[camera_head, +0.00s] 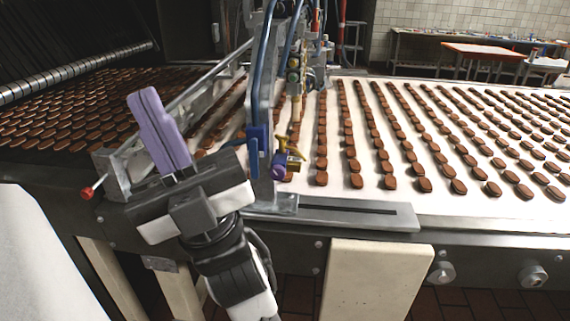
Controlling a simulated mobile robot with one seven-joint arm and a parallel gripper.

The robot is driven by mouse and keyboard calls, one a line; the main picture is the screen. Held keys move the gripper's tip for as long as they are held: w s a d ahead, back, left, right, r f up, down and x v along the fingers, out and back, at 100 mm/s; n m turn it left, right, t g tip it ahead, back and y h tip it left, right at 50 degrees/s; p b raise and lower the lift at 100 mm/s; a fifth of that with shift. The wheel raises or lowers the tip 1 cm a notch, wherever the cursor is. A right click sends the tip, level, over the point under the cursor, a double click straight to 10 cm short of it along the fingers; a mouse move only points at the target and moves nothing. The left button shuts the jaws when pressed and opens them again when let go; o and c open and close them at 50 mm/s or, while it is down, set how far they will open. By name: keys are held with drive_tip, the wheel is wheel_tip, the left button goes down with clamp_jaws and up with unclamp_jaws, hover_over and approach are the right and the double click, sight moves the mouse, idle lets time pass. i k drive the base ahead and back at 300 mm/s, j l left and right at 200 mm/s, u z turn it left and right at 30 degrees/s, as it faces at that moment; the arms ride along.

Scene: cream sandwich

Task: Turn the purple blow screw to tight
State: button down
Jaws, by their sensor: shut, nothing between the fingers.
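The purple blow screw (278,172) is a small purple knob low on the blow assembly, just right of a blue bracket (259,150) and below a brass-coloured fitting (291,158). How far it is turned cannot be told. My gripper (146,96) is left of the screw and apart from it in the picture. Its two long lavender fingers point up and slightly left, closed against each other and empty.
A white conveyor belt (445,205) carries rows of brown biscuits. Blue hoses and metal rods rise above the bracket. A metal rail with a red knob (87,193) lies left, near my gripper. A slotted metal plate (345,211) runs along the belt's front edge.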

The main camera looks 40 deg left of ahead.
sight(277, 172)
drive_tip(key=k+j+z, duration=0.6)
drive_tip(key=k+j, duration=0.15)
